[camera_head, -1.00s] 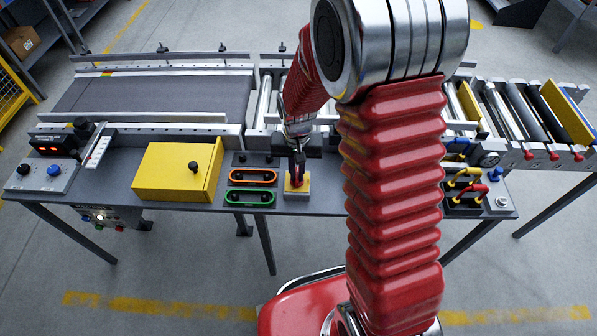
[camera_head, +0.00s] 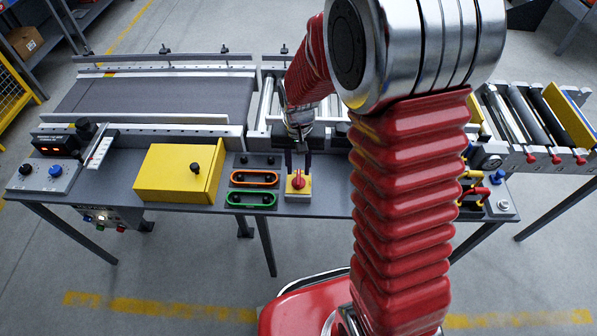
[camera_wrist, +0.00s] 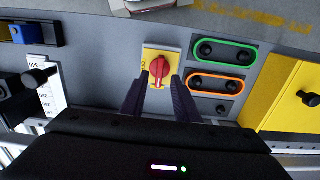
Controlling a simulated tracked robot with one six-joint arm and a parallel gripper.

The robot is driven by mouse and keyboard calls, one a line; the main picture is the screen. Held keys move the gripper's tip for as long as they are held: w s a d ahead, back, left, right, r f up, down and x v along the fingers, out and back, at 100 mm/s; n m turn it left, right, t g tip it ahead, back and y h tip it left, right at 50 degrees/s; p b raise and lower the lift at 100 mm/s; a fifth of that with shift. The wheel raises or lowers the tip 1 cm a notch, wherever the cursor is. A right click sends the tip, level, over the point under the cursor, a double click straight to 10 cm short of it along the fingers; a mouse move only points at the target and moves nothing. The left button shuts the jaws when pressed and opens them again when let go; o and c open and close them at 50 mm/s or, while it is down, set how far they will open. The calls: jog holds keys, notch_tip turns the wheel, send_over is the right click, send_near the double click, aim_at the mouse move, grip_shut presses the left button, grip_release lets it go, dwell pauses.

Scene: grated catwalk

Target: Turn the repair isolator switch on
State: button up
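The repair isolator switch is a red rotary knob (camera_head: 298,181) on a yellow plate, set on a grey block at the front edge of the bench. In the wrist view the red knob (camera_wrist: 159,70) shows with its grip roughly upright in the picture, and small lettering sits on the plate to its left. My gripper (camera_head: 298,158) is open and empty, behind and above the switch. In the wrist view my gripper's two dark fingers (camera_wrist: 158,86) are spread, with the knob in line with the gap between them. The fingers look apart from the knob.
A yellow box (camera_head: 178,172) with a black knob and the orange (camera_head: 253,178) and green (camera_head: 250,198) framed panels lie left of the switch. A conveyor (camera_head: 150,97) runs behind. My arm hides part of the bench to the right.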

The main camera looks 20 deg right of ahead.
aim_at(299, 177)
notch_tip(299, 177, up, 10)
jog(key=shift+f, duration=0.15)
dwell(0.7)
jog(key=s+r+n+t, duration=0.3)
jog(key=s+r+t, duration=0.2)
jog(key=s+r, duration=0.9)
jog(key=s, duration=0.4)
jog(key=shift+d+n+t, duration=0.3)
jog(key=shift+d+n, duration=0.05)
jog(key=shift+n, duration=0.05)
